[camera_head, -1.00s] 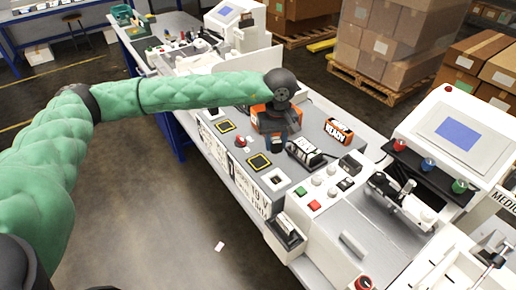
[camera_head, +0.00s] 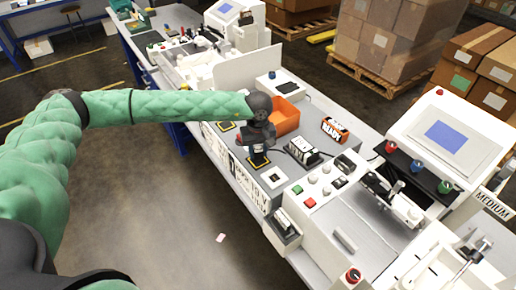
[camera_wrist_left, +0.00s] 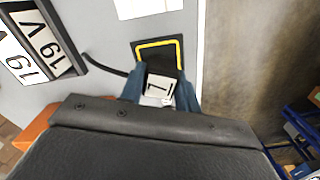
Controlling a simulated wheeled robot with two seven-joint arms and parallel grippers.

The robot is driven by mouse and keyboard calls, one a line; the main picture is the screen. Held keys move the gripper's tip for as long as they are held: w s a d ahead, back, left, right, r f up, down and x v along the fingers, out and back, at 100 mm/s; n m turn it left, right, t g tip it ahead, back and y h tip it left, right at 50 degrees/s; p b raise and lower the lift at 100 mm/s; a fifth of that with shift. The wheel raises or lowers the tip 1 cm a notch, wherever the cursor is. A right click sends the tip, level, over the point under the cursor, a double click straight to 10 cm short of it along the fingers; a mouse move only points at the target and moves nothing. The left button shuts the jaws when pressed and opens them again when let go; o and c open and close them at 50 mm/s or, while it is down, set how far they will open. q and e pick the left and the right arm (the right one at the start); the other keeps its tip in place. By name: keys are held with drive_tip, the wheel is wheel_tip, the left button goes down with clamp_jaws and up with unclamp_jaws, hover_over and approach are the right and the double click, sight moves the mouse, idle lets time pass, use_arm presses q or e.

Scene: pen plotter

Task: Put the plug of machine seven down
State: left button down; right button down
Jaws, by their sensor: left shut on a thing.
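My left gripper (camera_head: 259,157) is over the front edge of the grey bench, at a black pad with a yellow border (camera_head: 257,163). In the left wrist view its blue fingers (camera_wrist_left: 160,92) are shut on the plug (camera_wrist_left: 160,86), which has a white label marked 7. The yellow-bordered pad (camera_wrist_left: 158,42) shows just beyond the plug. I cannot tell whether the plug touches it. A black cable (camera_wrist_left: 104,66) runs from beside a black adapter block labelled 19 V (camera_wrist_left: 42,38) toward the plug. My right gripper is not in view.
A second yellow-bordered pad (camera_head: 226,127) lies to the left, partly behind my arm. An orange bin (camera_head: 287,116) stands behind my gripper. The black adapter (camera_head: 303,151) and an orange box (camera_head: 334,130) are to the right. A white plate (camera_head: 272,177) lies nearer the front.

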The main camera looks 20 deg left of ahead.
use_arm(q)
drive_tip(key=shift+f, duration=0.3)
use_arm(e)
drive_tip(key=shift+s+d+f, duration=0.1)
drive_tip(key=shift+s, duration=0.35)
use_arm(q)
drive_tip(key=shift+f, duration=0.15)
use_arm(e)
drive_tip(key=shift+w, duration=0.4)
use_arm(q)
drive_tip(key=c, duration=1)
unclamp_jaws()
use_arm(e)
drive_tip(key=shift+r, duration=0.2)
